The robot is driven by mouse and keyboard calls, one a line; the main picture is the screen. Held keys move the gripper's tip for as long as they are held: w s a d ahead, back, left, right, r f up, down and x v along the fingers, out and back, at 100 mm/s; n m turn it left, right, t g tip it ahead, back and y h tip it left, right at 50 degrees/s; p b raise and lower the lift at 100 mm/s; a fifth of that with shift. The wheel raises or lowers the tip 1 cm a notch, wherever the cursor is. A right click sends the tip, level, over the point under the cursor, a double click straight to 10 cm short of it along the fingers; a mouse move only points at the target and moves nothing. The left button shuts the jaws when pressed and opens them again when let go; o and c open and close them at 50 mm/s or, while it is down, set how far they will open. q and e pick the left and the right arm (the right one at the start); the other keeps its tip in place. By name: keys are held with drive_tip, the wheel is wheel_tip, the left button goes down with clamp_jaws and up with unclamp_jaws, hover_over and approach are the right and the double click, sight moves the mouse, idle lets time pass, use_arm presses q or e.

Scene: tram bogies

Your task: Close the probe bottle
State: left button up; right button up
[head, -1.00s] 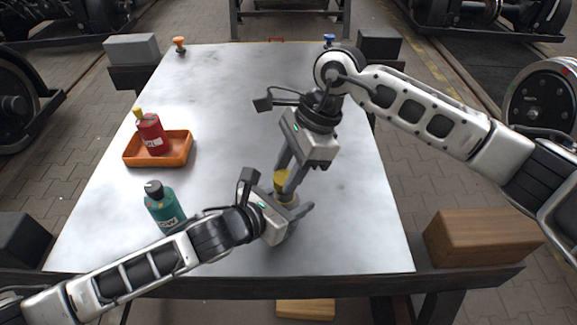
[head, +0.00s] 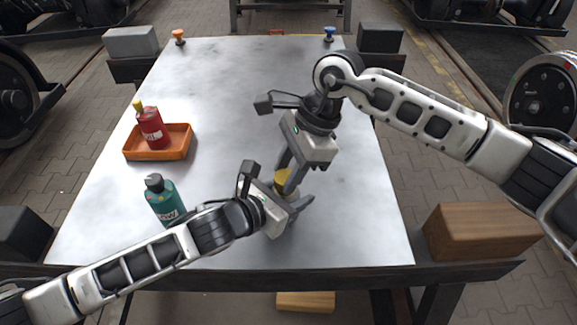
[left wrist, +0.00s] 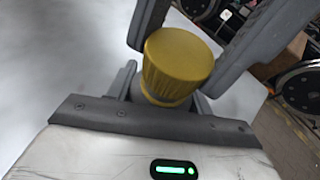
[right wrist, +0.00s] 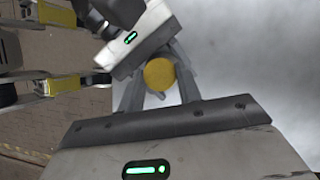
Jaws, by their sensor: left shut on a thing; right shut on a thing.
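The probe bottle stands upright between my two grippers, and its body is mostly hidden by the fingers. Its ribbed yellow cap (head: 283,178) shows at the top, also in the left wrist view (left wrist: 178,66) and from above in the right wrist view (right wrist: 159,74). My left gripper (head: 298,203) is shut on the bottle's body from the side, below the cap. My right gripper (head: 287,184) reaches down from above and is shut on the cap. The cap sits over the bottle's top; whether it is fully seated I cannot tell.
A teal bottle with a black cap (head: 164,200) stands left, close to my left forearm. A red bottle (head: 150,127) stands in an orange tray (head: 158,154). Orange (head: 179,37) and blue (head: 329,34) pieces stand at the table's far edge. The table's middle (head: 230,90) is clear.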

drive_tip(key=shift+f, duration=0.35)
drive_tip(key=o, duration=0.9)
drive_tip(key=shift+o, duration=0.2)
drive_tip(key=shift+r, duration=2.25)
drive_tip(key=shift+c, duration=0.5)
